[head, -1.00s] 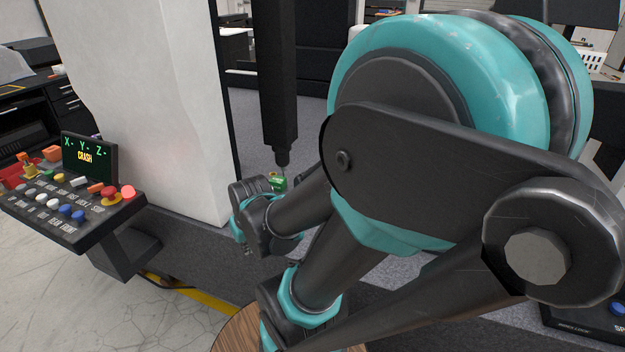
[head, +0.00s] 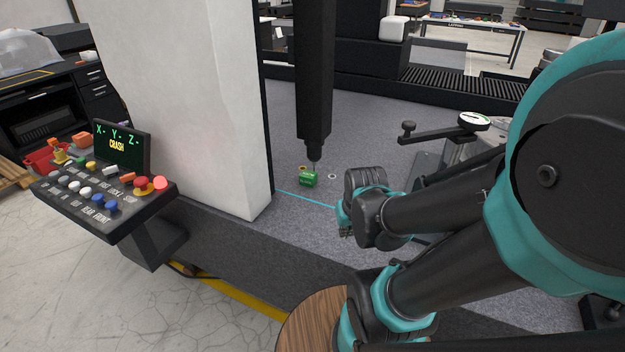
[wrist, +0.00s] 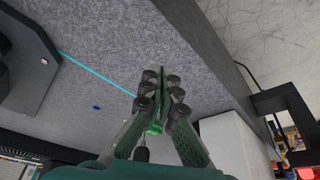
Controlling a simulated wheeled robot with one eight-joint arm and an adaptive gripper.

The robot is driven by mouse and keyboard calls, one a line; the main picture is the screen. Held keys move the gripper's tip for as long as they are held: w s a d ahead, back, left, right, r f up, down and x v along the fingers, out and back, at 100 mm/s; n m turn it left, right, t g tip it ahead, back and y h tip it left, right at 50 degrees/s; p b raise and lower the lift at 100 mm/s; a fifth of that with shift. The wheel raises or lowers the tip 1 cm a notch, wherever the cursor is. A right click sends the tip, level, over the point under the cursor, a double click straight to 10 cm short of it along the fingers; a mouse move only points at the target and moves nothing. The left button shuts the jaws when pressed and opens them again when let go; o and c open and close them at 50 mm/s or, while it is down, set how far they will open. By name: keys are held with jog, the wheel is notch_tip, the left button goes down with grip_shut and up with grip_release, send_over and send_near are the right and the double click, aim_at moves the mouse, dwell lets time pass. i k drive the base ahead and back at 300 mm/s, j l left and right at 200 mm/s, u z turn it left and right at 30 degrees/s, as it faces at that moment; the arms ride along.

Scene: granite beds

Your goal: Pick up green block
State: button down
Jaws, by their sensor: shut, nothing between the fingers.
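The green block (head: 308,179) sits on the grey granite bed (head: 287,232), just below the tip of the black vertical column (head: 314,80) in the head view. My gripper (head: 346,233) is to the right of the block and nearer the camera, apart from it, pointing down. In the wrist view my gripper's fingers (wrist: 163,76) are together with nothing between them. A small bright green part of the block (wrist: 155,128) shows behind the fingers, low in the picture; the rest is hidden.
A white pillar (head: 195,100) stands left of the block. A control console (head: 100,200) is at the left. A dial gauge on a stand (head: 473,121) stands to the right. A thin cyan line (head: 305,198) crosses the bed, which is open around the block.

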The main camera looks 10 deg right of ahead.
aim_at(309, 178)
jog(key=z, duration=0.25)
jog(key=j+z, duration=0.35)
jog(key=i+j+z, duration=0.1)
jog(key=j+z, duration=0.35)
jog(key=j, duration=0.85)
jog(key=k+j+z, duration=0.1)
jog(key=j, duration=0.85)
